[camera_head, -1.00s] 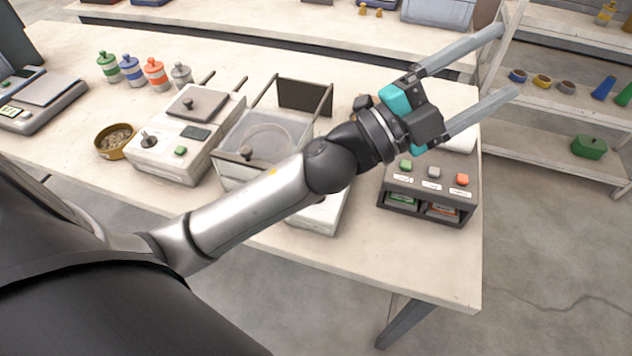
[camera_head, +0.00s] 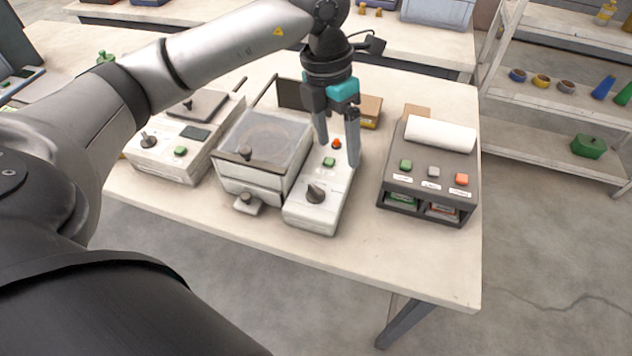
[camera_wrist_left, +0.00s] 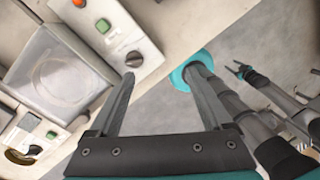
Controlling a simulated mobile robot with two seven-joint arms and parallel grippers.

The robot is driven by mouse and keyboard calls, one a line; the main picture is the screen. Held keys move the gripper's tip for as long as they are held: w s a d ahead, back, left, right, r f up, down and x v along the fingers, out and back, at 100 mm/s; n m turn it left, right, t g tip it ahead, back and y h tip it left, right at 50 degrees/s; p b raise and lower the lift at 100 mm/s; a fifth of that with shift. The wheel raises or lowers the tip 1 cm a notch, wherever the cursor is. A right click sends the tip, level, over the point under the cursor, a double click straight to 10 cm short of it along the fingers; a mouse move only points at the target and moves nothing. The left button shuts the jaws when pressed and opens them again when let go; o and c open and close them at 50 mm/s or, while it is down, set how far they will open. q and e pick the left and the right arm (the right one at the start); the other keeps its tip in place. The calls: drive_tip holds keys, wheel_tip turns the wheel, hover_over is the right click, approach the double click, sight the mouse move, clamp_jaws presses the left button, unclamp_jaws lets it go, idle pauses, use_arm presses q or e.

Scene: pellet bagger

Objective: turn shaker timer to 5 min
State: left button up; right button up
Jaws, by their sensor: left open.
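The shaker has a clear-lidded sieve box (camera_head: 262,140) and a white control panel on its right. A dark timer knob (camera_head: 315,193) sits near the front of the panel, with a green button (camera_head: 328,161) and a red button (camera_head: 336,143) behind it. The knob (camera_wrist_left: 134,59) also shows in the left wrist view, where its setting is too small to read. My left gripper (camera_head: 338,155) is open and empty, pointing down above the panel, behind the knob and apart from it. Dark arm parts show at the right of the wrist view; my right gripper's state is unclear there.
A dark three-button unit with a white roll (camera_head: 440,133) stands right of the shaker. A white device with a knob (camera_head: 148,140) stands to its left. A small brown box (camera_head: 371,111) lies behind the gripper. Bench surface is clear in front, up to its edge.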

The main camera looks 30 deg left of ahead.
sight(316, 188)
use_arm(q)
drive_tip(key=a+y, duration=0.2)
drive_tip(key=a, duration=0.2)
drive_tip(key=shift+n, duration=0.3)
wheel_tip(316, 188, down, 14)
drive_tip(key=shift+f+b, duration=0.2)
drive_tip(key=shift+b, duration=0.1)
drive_tip(key=shift+c, duration=0.4)
clamp_jaws()
